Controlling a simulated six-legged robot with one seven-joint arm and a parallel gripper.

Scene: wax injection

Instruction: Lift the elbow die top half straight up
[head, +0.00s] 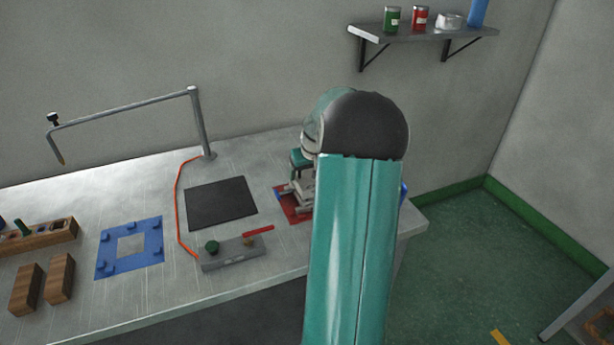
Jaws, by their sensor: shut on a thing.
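My gripper (291,191) reaches down over a red and blue pad on the right part of the metal bench. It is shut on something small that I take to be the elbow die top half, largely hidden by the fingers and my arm. The red part of the pad (294,211) shows just below the fingers. I cannot tell whether the die half touches what is under it. The die's lower half cannot be made out.
A dark mat (221,203) lies left of the pad. A grey block (230,255) with a green knob and red lever stands in front. Further left are a blue frame plate (104,255), wooden blocks (60,278) and a wooden rack (45,238). A bent pole (199,125) rises behind.

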